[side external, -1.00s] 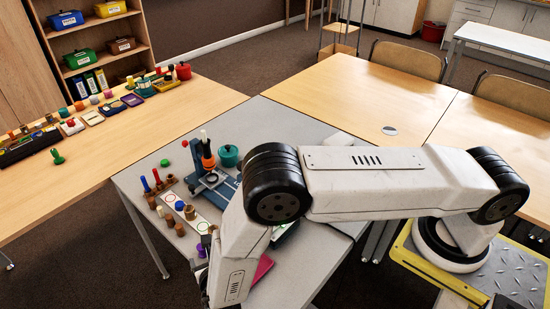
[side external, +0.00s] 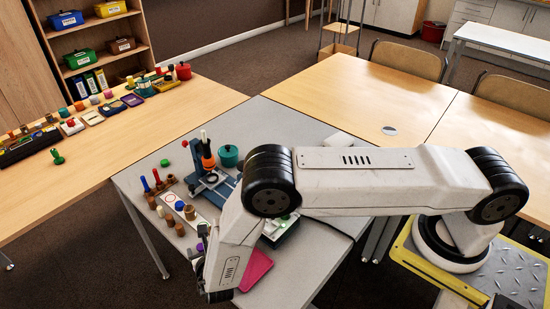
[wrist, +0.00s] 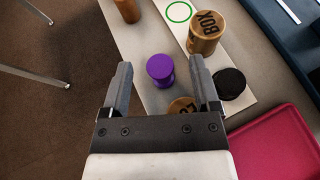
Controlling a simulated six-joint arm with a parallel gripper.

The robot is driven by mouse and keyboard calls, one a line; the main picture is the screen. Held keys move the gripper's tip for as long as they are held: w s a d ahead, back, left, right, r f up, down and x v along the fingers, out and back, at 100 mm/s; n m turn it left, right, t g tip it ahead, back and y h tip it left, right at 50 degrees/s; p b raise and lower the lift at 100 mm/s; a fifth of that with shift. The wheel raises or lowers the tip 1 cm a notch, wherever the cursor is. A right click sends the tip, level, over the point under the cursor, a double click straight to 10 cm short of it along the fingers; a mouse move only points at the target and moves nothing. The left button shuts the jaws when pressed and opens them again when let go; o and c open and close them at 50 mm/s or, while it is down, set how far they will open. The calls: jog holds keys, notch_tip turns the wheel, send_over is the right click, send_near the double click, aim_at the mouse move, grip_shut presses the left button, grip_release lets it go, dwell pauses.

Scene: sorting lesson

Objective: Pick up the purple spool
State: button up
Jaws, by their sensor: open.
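The purple spool (wrist: 160,69) stands upright on the grey table near its edge, in the wrist view. My gripper (wrist: 161,65) is open, with one finger on each side of the spool in the picture. Gaps show between the spool and both fingers. I cannot tell how far the fingertips are above the table. In the side view my gripper (side external: 203,236) is at the table's near left edge, and the spool is mostly hidden or too small to make out there.
A wooden cylinder marked BOX (wrist: 204,32) and a black cylinder (wrist: 230,83) stand right of the spool. Another wooden piece (wrist: 182,106) is partly hidden by my gripper. A brown cylinder (wrist: 127,10) stands beyond. A pink flat item (wrist: 275,145) lies at right. The table edge is close on the left.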

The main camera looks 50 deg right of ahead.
grip_shut()
jog(key=shift+r, duration=0.2)
dwell(0.5)
jog(key=shift+r, duration=0.8)
jog(key=s+r, duration=0.1)
jog(key=r, duration=0.1)
jog(key=s+d+r, duration=0.1)
jog(key=r, duration=0.1)
jog(key=s+r, duration=0.2)
jog(key=shift+s+d+r, duration=0.1)
jog(key=shift+d+r, duration=0.15)
jog(key=shift+r, duration=0.05)
jog(key=s+d+r, duration=0.3)
jog(key=s+r, duration=0.1)
jog(key=s, duration=0.5)
jog(key=shift+d+r, duration=0.25)
